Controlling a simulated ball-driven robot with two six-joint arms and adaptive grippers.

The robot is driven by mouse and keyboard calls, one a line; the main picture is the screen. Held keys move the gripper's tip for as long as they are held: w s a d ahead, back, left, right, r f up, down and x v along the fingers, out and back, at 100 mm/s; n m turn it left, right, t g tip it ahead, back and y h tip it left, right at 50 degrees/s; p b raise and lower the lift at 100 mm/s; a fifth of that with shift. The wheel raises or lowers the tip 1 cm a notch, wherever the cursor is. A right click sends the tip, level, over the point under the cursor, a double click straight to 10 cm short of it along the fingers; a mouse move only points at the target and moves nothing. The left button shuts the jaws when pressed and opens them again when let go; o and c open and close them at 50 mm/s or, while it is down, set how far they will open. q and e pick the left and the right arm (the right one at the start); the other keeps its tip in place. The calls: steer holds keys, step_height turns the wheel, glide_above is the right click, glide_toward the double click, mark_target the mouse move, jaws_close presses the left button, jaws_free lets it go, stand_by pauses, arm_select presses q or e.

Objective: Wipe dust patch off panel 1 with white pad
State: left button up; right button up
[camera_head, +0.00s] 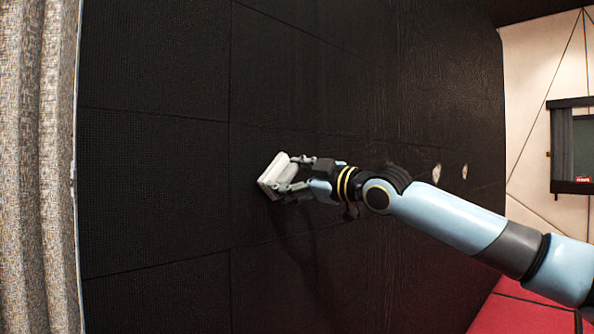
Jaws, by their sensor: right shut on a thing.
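My right gripper (294,174) is shut on the white pad (275,173), a pale block with a flat face turned to the left. The pad is in front of the black panel wall (160,190), near a seam between panels. I cannot tell whether it touches the wall. Two small pale patches, one left (436,173) and one right (464,171), show on the wall beyond my right arm, well to the right of the pad. I cannot tell which panel is panel 1. My left gripper is not in view.
A grey curtain (40,170) hangs along the left edge. At the right are a pale wall (530,90) with dark lines, a dark framed screen or window (575,145) and a red floor or surface (515,315). The wall left of the pad is unobstructed.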

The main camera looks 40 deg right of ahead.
steer(key=shift+s+a+r+p, duration=0.15)
steer(key=shift+a+p, duration=0.55)
steer(key=shift+a, duration=1.4)
steer(key=shift+s+a, duration=0.1)
steer(key=shift+a, duration=1.1)
steer(key=s+p, duration=0.2)
steer(key=p, duration=0.1)
steer(key=s+p, duration=0.2)
steer(key=p, duration=0.2)
steer(key=s+p, duration=0.2)
steer(key=p, duration=0.1)
steer(key=shift+d+p, duration=0.25)
steer(key=shift+p, duration=0.1)
